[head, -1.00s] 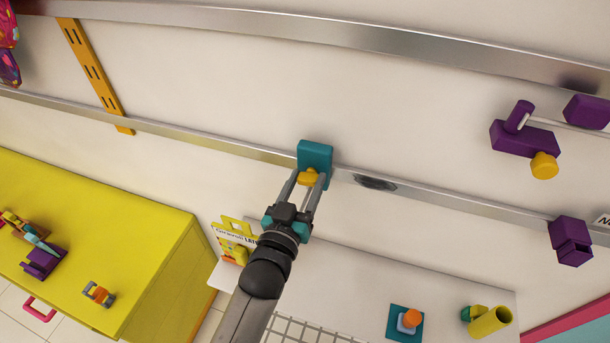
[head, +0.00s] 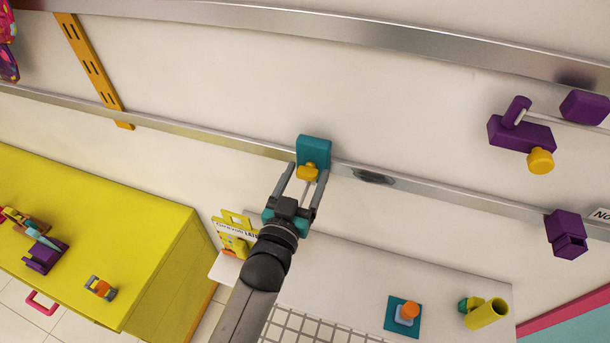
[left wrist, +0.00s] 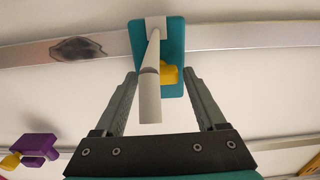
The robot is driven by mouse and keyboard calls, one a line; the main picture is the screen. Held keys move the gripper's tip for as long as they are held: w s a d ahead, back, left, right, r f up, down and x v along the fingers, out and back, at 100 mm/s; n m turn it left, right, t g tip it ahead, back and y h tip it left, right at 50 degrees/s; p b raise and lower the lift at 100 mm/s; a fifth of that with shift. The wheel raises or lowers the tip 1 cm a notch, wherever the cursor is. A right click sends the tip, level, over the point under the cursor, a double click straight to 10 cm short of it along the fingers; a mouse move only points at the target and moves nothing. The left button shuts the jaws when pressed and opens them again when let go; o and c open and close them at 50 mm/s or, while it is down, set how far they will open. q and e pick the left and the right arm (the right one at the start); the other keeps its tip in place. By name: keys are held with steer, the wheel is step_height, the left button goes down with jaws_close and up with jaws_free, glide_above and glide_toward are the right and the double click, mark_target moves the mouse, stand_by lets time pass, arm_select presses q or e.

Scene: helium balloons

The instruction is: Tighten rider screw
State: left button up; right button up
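A teal rider (head: 314,150) sits on the lower metal rail, with a yellow screw (head: 307,172) on its front. In the left wrist view, the rider (left wrist: 176,30) is straight ahead and the yellow screw (left wrist: 170,75) shows partly behind a pale stem (left wrist: 150,85) that points toward the camera. My left gripper (head: 306,176) is open, its fingers on either side of the screw. In the wrist view, its fingers (left wrist: 163,78) stand clear of the screw with gaps on both sides. My right gripper is in neither view.
A dark oval patch (head: 374,177) marks the rail right of the rider. A purple block with a yellow knob (head: 540,160) is at the right. Below are a yellow cabinet (head: 150,240) and a pale worktop (head: 350,265) carrying a teal-based piece (head: 390,318) and a yellow tube (head: 487,313).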

arm_select(q)
steer(key=shift+o, duration=0.7)
steer(key=v, duration=1.5)
steer(key=shift+s, duration=0.1)
